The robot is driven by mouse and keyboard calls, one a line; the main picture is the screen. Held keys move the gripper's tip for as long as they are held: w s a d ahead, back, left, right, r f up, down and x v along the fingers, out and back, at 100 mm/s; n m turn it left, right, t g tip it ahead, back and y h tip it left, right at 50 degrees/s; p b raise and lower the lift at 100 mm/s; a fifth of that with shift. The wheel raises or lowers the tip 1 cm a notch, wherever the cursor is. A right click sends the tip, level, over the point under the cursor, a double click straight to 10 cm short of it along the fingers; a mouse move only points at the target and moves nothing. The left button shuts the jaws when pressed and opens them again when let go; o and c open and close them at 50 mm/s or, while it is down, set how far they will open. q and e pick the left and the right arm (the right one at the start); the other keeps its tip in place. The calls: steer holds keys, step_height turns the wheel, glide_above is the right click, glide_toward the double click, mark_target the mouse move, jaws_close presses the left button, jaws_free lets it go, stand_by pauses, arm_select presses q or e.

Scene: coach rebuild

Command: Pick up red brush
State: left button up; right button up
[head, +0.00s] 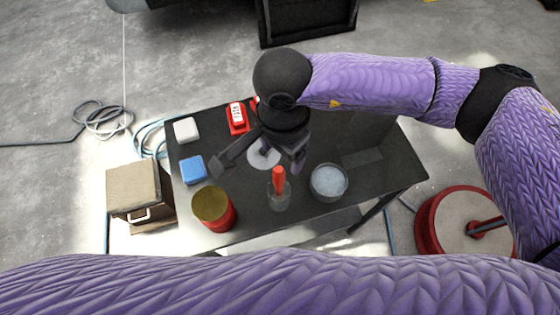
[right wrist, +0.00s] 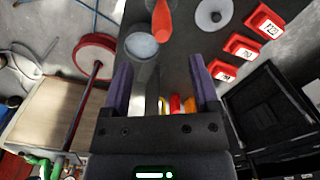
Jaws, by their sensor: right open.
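The red brush (head: 278,178) stands handle up in a clear glass (head: 279,201) near the front middle of the dark table. Its red handle also shows at the top of the right wrist view (right wrist: 162,20). My right gripper (head: 260,160) is open and empty, above the table just behind the brush, fingers spread and pointing down. In the right wrist view its two fingers (right wrist: 162,85) are apart, with the brush beyond their tips and not between them. My left gripper is not in view.
The dark table (head: 395,180) also holds a round tin of pale liquid (head: 329,183), a red can with a gold top (head: 212,208), a blue block (head: 192,169), a white block (head: 186,130) and red labelled boxes (head: 237,117). A beige box (head: 133,190) stands left of the table.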

mark_target(278, 177)
steer(key=f, duration=0.9)
steer(key=shift+s+a+f+b, duration=0.15)
steer(key=shift+a+f+b, duration=0.1)
steer(key=shift+a+b, duration=0.1)
jaws_close()
